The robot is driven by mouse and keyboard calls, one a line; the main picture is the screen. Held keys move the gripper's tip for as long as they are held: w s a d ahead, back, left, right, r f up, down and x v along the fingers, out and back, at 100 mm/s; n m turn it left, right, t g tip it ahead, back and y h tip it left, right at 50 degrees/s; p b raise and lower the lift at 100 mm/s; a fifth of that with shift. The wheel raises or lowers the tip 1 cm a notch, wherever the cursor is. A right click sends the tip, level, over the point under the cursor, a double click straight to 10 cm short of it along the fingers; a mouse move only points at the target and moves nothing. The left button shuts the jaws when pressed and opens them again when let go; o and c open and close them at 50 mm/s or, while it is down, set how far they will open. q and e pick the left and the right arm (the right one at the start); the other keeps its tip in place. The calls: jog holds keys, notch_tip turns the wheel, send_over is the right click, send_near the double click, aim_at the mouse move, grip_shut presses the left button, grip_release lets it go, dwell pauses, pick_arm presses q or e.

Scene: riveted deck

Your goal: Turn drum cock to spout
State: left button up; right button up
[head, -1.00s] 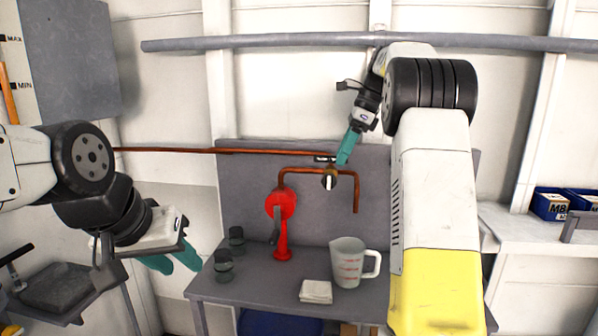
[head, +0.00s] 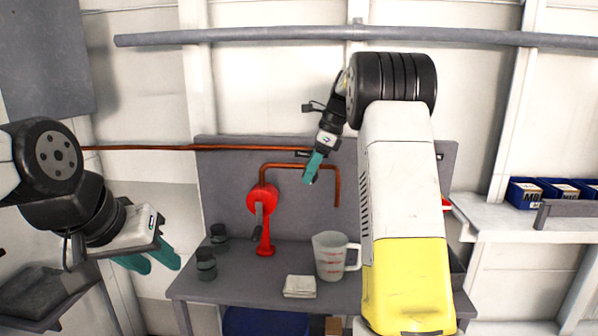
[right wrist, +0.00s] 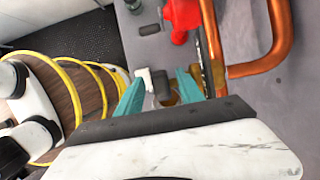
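The drum cock, with a brass body (right wrist: 188,88) and a dark grey handle (right wrist: 164,82), shows between my right fingers in the right wrist view. In the head view my right gripper (head: 311,173) covers it. The teal fingers of my right gripper (right wrist: 160,92) stand apart, one on each side of the handle; I cannot tell whether they touch it. The copper pipe (head: 338,190) bends down on the right as a spout, above and near a clear measuring jug (head: 329,258). My left gripper (head: 147,260) is open and empty at the left, away from the bench.
A red hand pump (head: 264,205) stands on the grey bench (head: 240,285) left of the cock. Blue boxes (head: 525,193) sit on a shelf at right.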

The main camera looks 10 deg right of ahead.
grip_shut()
jog(key=shift+a+h, duration=0.1)
jog(key=shift+h, duration=0.2)
jog(key=h, duration=0.2)
jog(key=g+h, duration=0.1)
jog(key=shift+w+a+h, duration=0.1)
jog(key=shift+a+h, duration=0.25)
jog(key=shift+h, duration=0.05)
jog(key=h, duration=0.1)
jog(key=g+h, duration=0.1)
jog(key=h, duration=0.2)
jog(key=shift+w+a+f+g, duration=0.1)
jog(key=shift+a+f+g, duration=0.15)
jog(key=shift+g, duration=0.05)
jog(key=h, duration=0.2)
jog(key=g+h, duration=0.1)
jog(key=shift+a+f+h, duration=0.1)
jog(key=shift+f+h, duration=0.1)
jog(key=shift+h, duration=0.2)
jog(key=h, duration=0.3)
jog(key=g+h, duration=0.1)
jog(key=shift+f+h, duration=0.3)
